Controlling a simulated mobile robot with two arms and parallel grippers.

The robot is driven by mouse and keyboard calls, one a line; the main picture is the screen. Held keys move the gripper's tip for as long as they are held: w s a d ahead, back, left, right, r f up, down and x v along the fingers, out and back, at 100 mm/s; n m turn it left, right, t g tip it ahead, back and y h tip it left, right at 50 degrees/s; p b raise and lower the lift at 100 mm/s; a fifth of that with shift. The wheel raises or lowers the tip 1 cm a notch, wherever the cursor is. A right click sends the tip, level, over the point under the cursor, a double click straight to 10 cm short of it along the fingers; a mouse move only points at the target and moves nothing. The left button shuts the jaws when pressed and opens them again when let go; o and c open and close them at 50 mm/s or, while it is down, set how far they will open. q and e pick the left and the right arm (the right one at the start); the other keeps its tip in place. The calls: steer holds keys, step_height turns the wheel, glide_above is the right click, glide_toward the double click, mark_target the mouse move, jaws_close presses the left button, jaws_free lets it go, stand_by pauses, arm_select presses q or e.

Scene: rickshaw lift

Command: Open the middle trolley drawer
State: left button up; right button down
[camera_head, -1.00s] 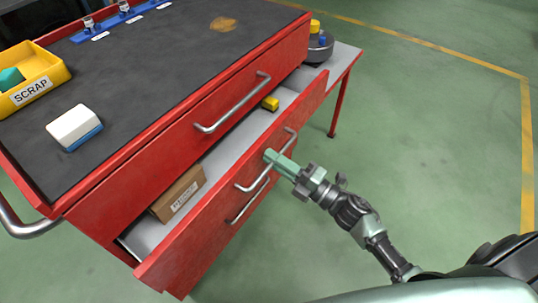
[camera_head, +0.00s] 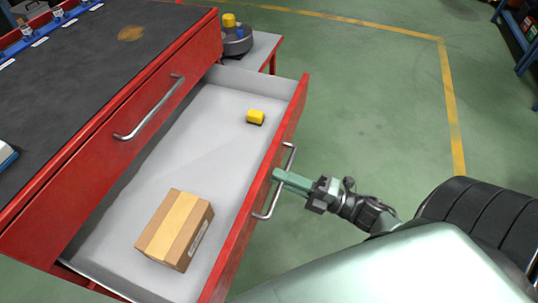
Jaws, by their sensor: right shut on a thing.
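The red trolley (camera_head: 95,150) stands at the left with its middle drawer (camera_head: 190,150) pulled far out, showing its pale grey inside. My right gripper (camera_head: 277,175) is shut on the bar handle (camera_head: 289,160) of the drawer front. Inside the drawer lie a brown cardboard box (camera_head: 172,230) near the front of the picture and a small yellow block (camera_head: 256,117) farther back. The top drawer, with its own bar handle (camera_head: 150,112), is closed above it. My left gripper is not in view.
The black trolley top (camera_head: 75,70) holds a blue rack at the far left. A side shelf (camera_head: 262,45) with a round dark item stands behind the trolley. Green floor with a yellow line (camera_head: 450,100) is open to the right. A blue shelf stands at the upper right.

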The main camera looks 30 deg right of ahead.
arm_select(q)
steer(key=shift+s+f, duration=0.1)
arm_select(e)
steer(key=shift+s+d+f, duration=0.1)
steer(key=shift+s+d, duration=0.1)
steer(key=shift+s, duration=0.1)
steer(key=c, duration=1.7)
jaws_free()
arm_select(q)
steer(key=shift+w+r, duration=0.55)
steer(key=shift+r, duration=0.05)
arm_select(e)
steer(key=v, duration=0.7)
steer(key=shift+s+d, duration=0.25)
steer(key=shift+s, duration=0.05)
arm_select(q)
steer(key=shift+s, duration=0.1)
